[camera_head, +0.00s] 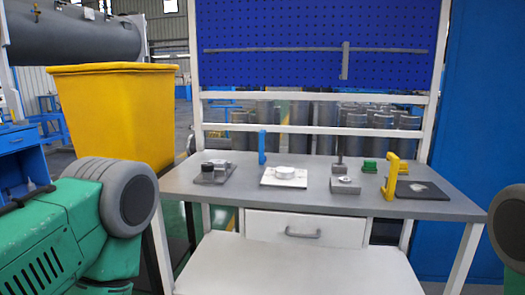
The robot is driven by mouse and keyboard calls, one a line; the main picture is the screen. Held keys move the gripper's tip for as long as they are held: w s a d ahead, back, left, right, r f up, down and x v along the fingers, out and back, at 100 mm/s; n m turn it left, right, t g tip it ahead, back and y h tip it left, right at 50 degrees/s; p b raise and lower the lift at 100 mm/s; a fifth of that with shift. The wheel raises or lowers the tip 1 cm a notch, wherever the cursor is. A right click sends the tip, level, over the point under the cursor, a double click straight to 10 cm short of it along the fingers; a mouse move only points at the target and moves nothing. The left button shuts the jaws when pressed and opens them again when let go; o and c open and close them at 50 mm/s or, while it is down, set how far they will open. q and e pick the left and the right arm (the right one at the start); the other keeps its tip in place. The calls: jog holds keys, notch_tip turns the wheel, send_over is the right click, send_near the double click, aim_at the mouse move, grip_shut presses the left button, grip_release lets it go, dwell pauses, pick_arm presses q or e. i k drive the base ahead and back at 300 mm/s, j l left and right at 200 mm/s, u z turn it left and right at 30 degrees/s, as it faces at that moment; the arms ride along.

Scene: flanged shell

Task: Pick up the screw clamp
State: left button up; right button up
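No part is clearly recognisable as the screw clamp at this size. A yellow upright bracket-like piece (391,177) stands near the right end of the grey tabletop, beside a dark plate. A blue upright piece (262,147) stands near the back edge, left of the middle. Either could be the clamp; I cannot tell which. Neither gripper is in view. Only green and grey links of my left arm show at the lower left, and a small part of my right arm shows at the right edge, both apart from the table parts.
The grey workbench (240,196) also holds a dark plate with round parts (213,175), a white plate with a disc (284,175), a grey block (345,185), green pieces (370,166) and a dark plate (425,190). A yellow bin (115,110) stands left; a blue pegboard (290,30) rises behind.

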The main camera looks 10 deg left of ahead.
aim_at(261, 159)
jog(key=i, duration=1.45)
jog(key=k+j+z, duration=0.55)
jog(key=z, duration=0.15)
jog(key=k+z, duration=0.35)
jog(key=k+j, duration=0.05)
jog(key=k, duration=0.05)
